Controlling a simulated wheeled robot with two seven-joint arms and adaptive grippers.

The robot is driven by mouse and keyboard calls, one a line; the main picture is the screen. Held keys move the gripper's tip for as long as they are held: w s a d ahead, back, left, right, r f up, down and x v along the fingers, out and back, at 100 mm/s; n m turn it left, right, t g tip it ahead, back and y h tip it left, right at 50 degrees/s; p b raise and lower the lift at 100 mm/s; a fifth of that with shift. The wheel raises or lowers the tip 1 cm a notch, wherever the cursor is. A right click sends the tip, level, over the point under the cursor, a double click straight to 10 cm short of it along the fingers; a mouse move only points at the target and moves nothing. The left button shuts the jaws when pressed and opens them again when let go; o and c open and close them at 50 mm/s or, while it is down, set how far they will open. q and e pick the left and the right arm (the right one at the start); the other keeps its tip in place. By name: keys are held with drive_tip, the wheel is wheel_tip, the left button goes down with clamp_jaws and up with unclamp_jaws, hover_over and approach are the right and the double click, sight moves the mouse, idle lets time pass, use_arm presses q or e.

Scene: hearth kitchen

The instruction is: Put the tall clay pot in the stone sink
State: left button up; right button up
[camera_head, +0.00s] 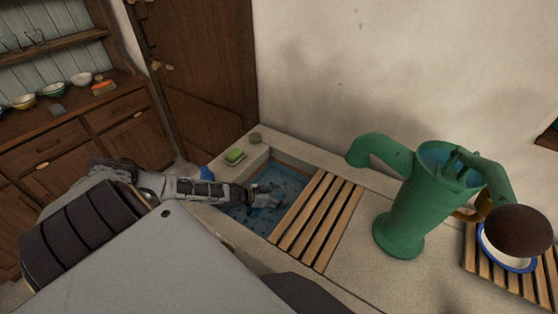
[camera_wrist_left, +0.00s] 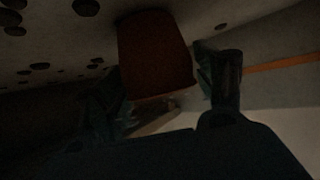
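My left arm reaches in from the left, and my left gripper (camera_head: 268,196) is down inside the stone sink (camera_head: 225,184). In the left wrist view a dark reddish-brown thing, seemingly the tall clay pot (camera_wrist_left: 155,55), lies between the two spread fingers of the left gripper (camera_wrist_left: 160,85). Its edges are close to the fingers; the dark picture does not show clearly whether they touch. I cannot make the pot out in the head view. My right gripper is not in view.
A wooden slat rack (camera_head: 318,218) covers the sink's right part. A green pump (camera_head: 405,210) stands to its right. A green sponge (camera_head: 234,156) lies on the rim. At far right a brown rounded thing (camera_head: 518,230) is over a blue-rimmed dish (camera_head: 500,262).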

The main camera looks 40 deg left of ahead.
use_arm(q)
drive_tip(key=shift+o, duration=0.5)
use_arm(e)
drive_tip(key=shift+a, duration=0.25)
use_arm(q)
drive_tip(key=shift+r, duration=0.1)
drive_tip(key=shift+s+r, duration=0.1)
drive_tip(key=shift+s, duration=0.05)
drive_tip(key=shift+p+v, duration=0.55)
drive_tip(key=shift+v, duration=1.7)
drive_tip(key=shift+p+v, duration=0.3)
drive_tip(key=shift+v, duration=0.95)
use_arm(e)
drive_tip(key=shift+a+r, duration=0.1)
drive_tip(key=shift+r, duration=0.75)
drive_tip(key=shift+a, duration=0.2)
